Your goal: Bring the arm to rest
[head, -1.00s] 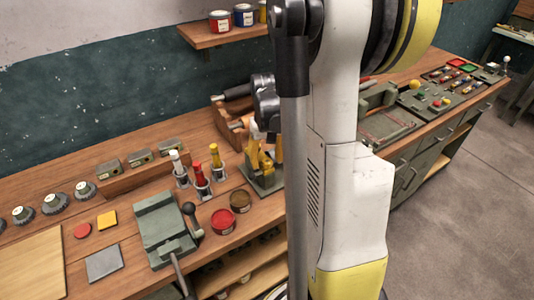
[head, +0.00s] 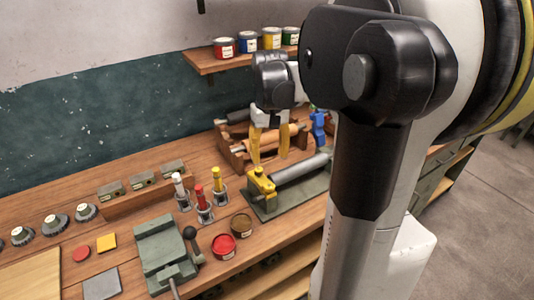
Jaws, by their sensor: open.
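My gripper (head: 270,157) is in the head view, with two yellow fingers pointing down. The fingers are spread apart with nothing visible between them. It hangs above the back of the workbench, just behind a grey roller (head: 302,168) on a green stand. The stand has a yellow end bracket (head: 262,186). My dark arm links cover much of the right side and hide part of the bench.
A wooden rack (head: 236,158) with rollers stands behind the gripper. A shelf (head: 205,63) with paint cans is above. Open red (head: 224,246) and brown cans, ink tubes in holders (head: 204,205) and a green vise-like press (head: 160,246) stand at the front left.

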